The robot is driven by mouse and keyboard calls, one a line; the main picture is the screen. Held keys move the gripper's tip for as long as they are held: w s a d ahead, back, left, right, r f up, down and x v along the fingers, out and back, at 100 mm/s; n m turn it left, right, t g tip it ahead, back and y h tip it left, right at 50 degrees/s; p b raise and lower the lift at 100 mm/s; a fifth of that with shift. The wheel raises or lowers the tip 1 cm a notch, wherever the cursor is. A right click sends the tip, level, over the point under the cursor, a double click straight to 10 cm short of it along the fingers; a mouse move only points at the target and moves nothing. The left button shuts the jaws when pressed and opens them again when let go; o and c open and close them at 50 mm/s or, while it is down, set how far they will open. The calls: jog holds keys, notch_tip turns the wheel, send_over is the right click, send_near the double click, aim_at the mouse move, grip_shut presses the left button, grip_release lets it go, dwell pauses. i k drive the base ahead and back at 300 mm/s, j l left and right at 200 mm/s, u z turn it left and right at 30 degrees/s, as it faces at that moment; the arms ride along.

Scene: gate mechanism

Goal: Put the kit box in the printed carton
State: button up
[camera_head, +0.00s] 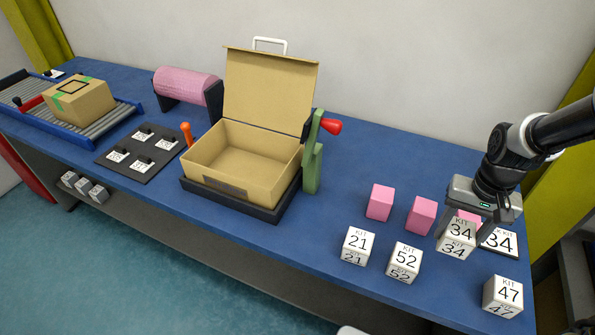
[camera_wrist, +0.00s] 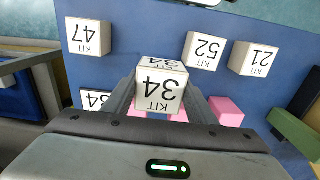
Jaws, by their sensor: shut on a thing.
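My gripper (camera_head: 462,217) is at the right of the table, shut on the white kit box 34 (camera_head: 457,241). In the wrist view the kit box 34 (camera_wrist: 160,87) sits between the two fingers (camera_wrist: 160,100), its number facing the camera. Whether it touches the table is hard to tell. The open brown carton (camera_head: 238,166) stands left of my gripper in a dark tray, its lid raised and its inside empty. A dark plate on its front is too small to read. A printed 34 card (camera_head: 500,241) lies just right of the held box.
White boxes 21 (camera_head: 357,246), 52 (camera_head: 403,263) and 47 (camera_head: 502,297) stand near the front edge. Pink blocks (camera_head: 380,202) stand behind them. A green post with a red knob (camera_head: 315,150) rises at the carton's right side. A taped carton (camera_head: 80,100) sits on rollers far left.

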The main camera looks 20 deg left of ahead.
aim_at(265, 183)
jog(key=k+j, duration=0.1)
jog(key=j, duration=0.3)
jog(key=j+z, duration=0.15)
jog(key=j, duration=0.25)
jog(key=k+j, duration=0.15)
jog(key=j, duration=0.2)
jog(key=k+j+z, duration=0.15)
jog(key=j, duration=0.25)
jog(key=k+j, duration=0.1)
jog(key=j, duration=0.25)
jog(key=k+j+z, duration=0.1)
jog(key=j, duration=0.3)
jog(key=k+j+z, duration=0.1)
jog(key=j, duration=0.25)
jog(key=i, duration=0.4)
